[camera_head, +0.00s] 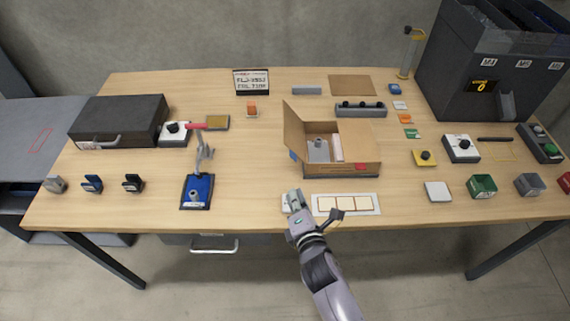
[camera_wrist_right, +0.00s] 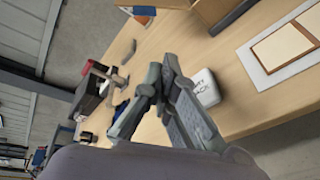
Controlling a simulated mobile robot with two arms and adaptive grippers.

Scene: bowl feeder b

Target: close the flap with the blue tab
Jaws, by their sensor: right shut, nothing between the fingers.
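An open cardboard box (camera_head: 330,174) stands at the middle of the table. Its left flap (camera_head: 293,128) stands up and leans outward. The blue tab (camera_head: 292,155) is near the lower front end of that flap. The right part of the box top is covered by cardboard. Inside the open part are a grey item (camera_head: 318,150) and a pale item (camera_head: 337,147). My right gripper (camera_head: 296,194) is in front of the box, apart from it, near the table's front edge. Its fingers (camera_wrist_right: 163,75) are shut and empty in the wrist view. My left gripper is not in view.
A white lettered block (camera_wrist_right: 204,86) lies beside the right gripper. A white tray with cream squares (camera_head: 345,204) lies right of it. A blue stand with a grey lever (camera_head: 198,190) is to the left. Bare table lies between that stand and the box.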

